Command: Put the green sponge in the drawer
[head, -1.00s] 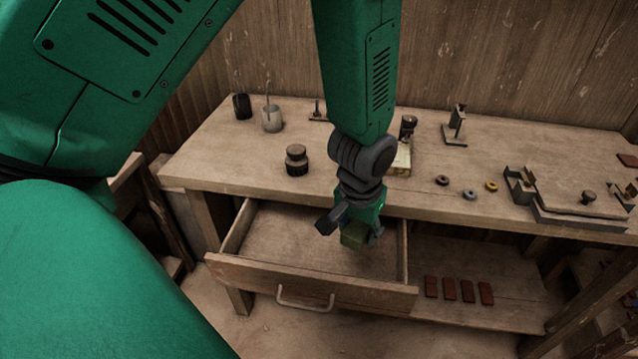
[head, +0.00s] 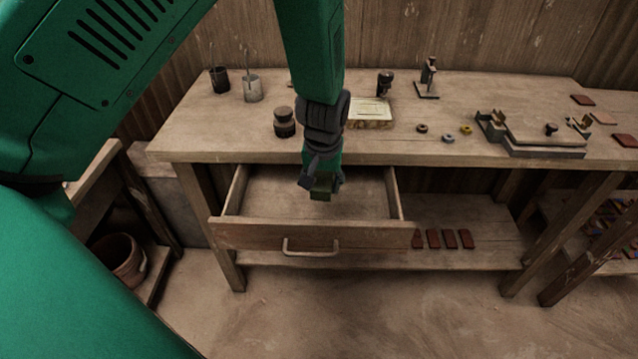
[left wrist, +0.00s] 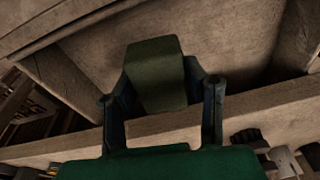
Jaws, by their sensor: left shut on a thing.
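The green sponge (head: 321,187) is a small dark green block. My left gripper (head: 320,180) is shut on it and holds it over the open drawer (head: 262,236). In the left wrist view the sponge (left wrist: 156,75) sits between the two fingers (left wrist: 162,98), with the drawer's wooden floor (left wrist: 225,40) behind it. The drawer is pulled out under the bench top and its visible floor is bare. The gap between sponge and drawer floor is hard to judge. My right gripper is not in view.
The bench top (head: 225,132) carries a stacked dark weight (head: 284,122), two cups, several small rings and a metal press fixture (head: 535,135). Several red tiles (head: 449,239) lie on the shelf below. A pot (head: 120,260) stands at the left.

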